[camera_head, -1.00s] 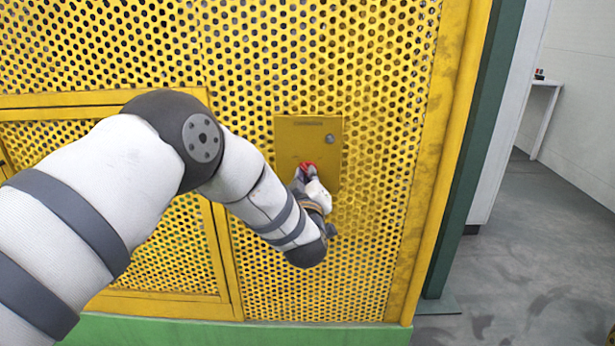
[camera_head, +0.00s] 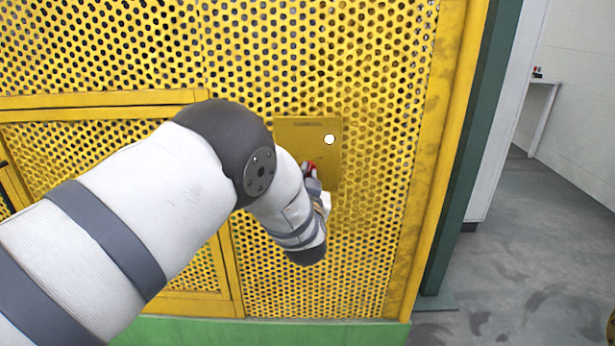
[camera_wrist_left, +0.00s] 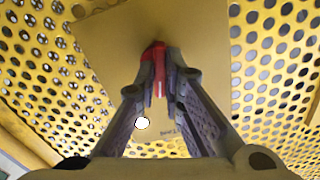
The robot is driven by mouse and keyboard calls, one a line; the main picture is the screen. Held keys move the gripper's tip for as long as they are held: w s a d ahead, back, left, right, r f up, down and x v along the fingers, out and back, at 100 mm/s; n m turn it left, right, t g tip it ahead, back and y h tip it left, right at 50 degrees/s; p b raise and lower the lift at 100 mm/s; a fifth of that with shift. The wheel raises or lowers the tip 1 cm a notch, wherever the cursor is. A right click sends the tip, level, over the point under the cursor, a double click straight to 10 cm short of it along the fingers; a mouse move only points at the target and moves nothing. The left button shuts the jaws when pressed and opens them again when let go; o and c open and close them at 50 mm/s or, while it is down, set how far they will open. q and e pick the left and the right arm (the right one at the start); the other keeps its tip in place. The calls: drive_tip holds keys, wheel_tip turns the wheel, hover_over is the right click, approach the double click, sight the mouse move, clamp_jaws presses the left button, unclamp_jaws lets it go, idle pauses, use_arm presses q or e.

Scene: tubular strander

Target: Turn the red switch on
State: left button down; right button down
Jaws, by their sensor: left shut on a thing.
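The red switch (camera_head: 309,168) sits on the lower part of a flat yellow panel (camera_head: 290,140). In the head view my left gripper (camera_head: 312,178) reaches it from below and hides part of it. In the left wrist view the red switch (camera_wrist_left: 158,58) shows between the fingertips of my left gripper (camera_wrist_left: 160,75), which are shut on it. A round button or lamp (camera_head: 329,139) on the panel is bright white; it also shows in the left wrist view (camera_wrist_left: 142,123).
A perforated yellow guard wall (camera_head: 380,120) surrounds the panel, with a yellow-framed section at the left. A green post (camera_head: 478,150) stands at the right. Beyond it is open grey floor (camera_head: 540,240) and a small white table (camera_head: 543,110).

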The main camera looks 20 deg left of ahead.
use_arm(q)
drive_tip(key=m, duration=0.5)
drive_tip(key=shift+f+m, duration=0.15)
drive_tip(key=shift+m, duration=0.15)
idle(0.4)
drive_tip(key=c, duration=1.7)
unclamp_jaws()
wheel_tip(320, 180, up, 10)
drive_tip(key=shift+r, duration=0.1)
